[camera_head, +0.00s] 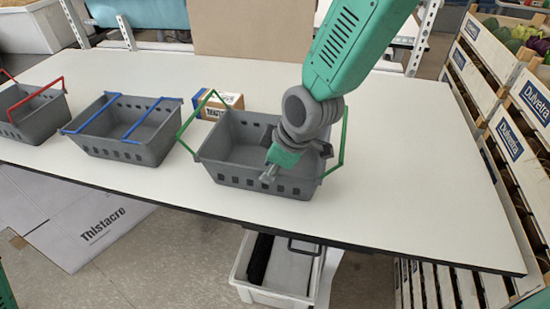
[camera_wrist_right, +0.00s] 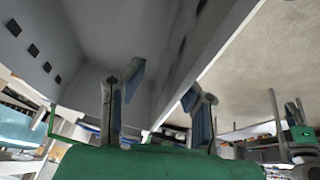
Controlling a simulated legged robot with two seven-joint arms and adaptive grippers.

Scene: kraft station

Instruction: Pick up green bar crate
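The green bar crate (camera_head: 250,178) is a grey basket with square holes and two raised green bars, on the near part of the white table. My right gripper (camera_head: 277,170) reaches down over its near wall, right of the middle. In the wrist view the two fingers (camera_wrist_right: 158,105) are spread apart, with the grey crate (camera_wrist_right: 70,50) close by and its rim running between them. Whether either finger touches the wall cannot be told. The crate stands level on the table. My arm hides part of its inside. My left gripper is not in view.
A blue-bar crate (camera_head: 120,147) and a red-bar crate (camera_head: 38,120) stand to the left. A small cardboard box (camera_head: 232,102) is behind the green bar crate. Wooden produce crates (camera_head: 512,145) stand beyond the table's right edge. The tabletop (camera_head: 420,170) is clear at right.

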